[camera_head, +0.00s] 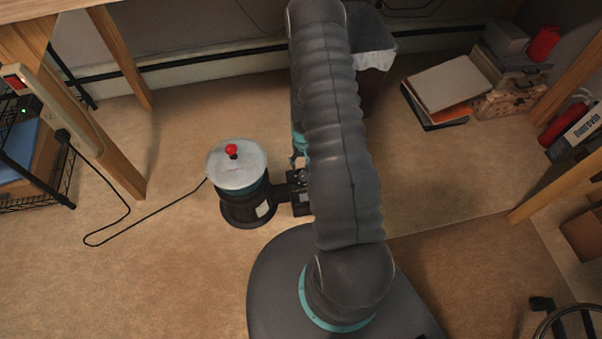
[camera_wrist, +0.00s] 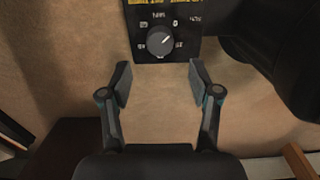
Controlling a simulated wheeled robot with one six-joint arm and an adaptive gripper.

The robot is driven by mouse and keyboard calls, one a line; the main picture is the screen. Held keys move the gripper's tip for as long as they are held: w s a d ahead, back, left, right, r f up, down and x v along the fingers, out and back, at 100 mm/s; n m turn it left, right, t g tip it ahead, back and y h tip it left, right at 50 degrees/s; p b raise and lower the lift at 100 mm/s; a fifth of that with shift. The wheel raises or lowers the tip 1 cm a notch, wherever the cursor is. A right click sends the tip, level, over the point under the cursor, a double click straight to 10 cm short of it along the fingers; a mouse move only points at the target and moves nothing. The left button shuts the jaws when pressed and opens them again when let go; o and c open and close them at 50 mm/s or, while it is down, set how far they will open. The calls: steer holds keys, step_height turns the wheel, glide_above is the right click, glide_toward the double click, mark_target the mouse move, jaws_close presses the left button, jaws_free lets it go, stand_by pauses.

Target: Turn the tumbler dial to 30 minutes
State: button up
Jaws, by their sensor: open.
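The tumbler (camera_head: 246,205) stands on the floor left of my arm in the head view, a dark drum with a pale lid and a red knob on top. Its black control box (camera_head: 291,194) joins its right side and is partly behind my arm. In the wrist view the round grey dial (camera_wrist: 160,41) sits on the black panel (camera_wrist: 187,50), its white pointer mark aimed up and right. Small white labels ring the dial, too blurred to read surely. My gripper (camera_wrist: 160,84) is open and empty, its two fingertips apart just below the panel in the picture, not touching the dial.
A black cord (camera_head: 120,205) runs from the tumbler across the floor to the left. A wooden table leg (camera_head: 90,130) and wire shelf stand left. A lined bin (camera_head: 375,55) is behind my arm. Books and boxes (camera_head: 445,85) lie at the back right. Floor around the tumbler is mostly clear.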

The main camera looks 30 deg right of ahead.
mark_target(304, 173)
step_height(304, 173, down, 6)
steer(key=shift+f, duration=0.25)
